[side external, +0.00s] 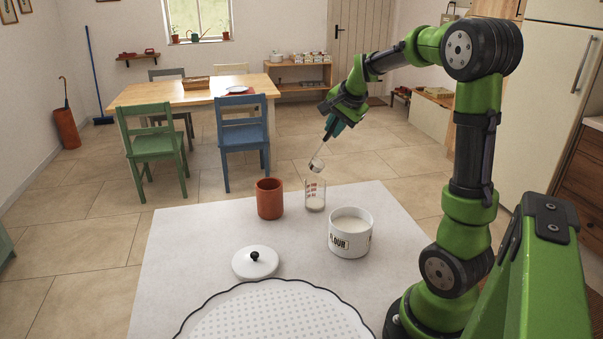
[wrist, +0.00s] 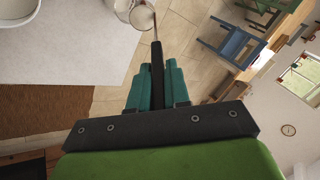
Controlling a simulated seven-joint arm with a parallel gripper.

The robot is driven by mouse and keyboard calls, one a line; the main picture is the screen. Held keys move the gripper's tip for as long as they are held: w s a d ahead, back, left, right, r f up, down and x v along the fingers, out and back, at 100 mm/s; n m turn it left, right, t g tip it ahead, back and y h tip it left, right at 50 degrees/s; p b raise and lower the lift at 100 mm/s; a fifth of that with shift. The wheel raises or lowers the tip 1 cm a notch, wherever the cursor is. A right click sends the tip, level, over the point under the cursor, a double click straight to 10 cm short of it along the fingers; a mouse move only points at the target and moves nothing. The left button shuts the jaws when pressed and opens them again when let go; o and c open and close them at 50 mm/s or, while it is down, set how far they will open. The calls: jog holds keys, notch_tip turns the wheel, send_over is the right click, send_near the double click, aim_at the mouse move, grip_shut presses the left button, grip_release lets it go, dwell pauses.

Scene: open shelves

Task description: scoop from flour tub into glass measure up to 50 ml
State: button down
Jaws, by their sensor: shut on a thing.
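My gripper (side external: 334,126) is shut on the handle of a metal scoop (side external: 317,163). The scoop hangs tilted, its bowl just above the rim of the glass measure (side external: 315,196). The glass measure stands upright on the white table, with red markings and some white flour low inside; the exact level is too small to read. The flour tub (side external: 350,242), white and labelled FLOUR, stands open to its right with flour inside. In the wrist view the scoop's dark handle (wrist: 157,57) sits between the teal fingers, and part of the tub (wrist: 17,22) shows at upper left.
A terracotta cup (side external: 270,199) stands close left of the glass measure. A white lid with a black knob (side external: 255,262) lies in front. A scalloped, dotted white mat (side external: 275,315) covers the near edge. The table's left side (side external: 190,240) is clear.

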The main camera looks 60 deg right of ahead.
jog(key=s+f+m+t+h, duration=0.1)
jog(key=s+f+t, duration=0.5)
jog(key=s+t, duration=0.2)
jog(key=shift+f+m+t, duration=0.25)
jog(key=shift+m+t, duration=0.15)
jog(key=shift+t, duration=0.5)
jog(key=shift+s, duration=0.1)
dwell(0.8)
